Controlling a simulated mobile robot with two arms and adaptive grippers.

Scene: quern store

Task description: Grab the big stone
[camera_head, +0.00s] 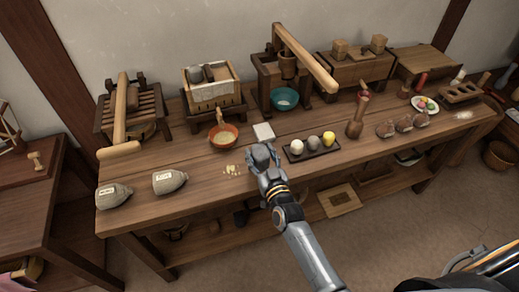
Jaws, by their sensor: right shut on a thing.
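My right gripper (263,166) is over the front middle of the long wooden workbench (205,178), with its arm coming up from the bottom. It is shut on a grey rounded thing, which looks like the big stone (260,153). The fingers hide much of it, and I cannot tell whether it touches the bench top. My left gripper is not in view.
A dark tray (313,153) with several round items lies just right of the gripper. A white square (263,132) and an orange bowl (223,136) are behind it. Two grey sacks (169,181) lie at left. Wooden mills (213,94) line the back.

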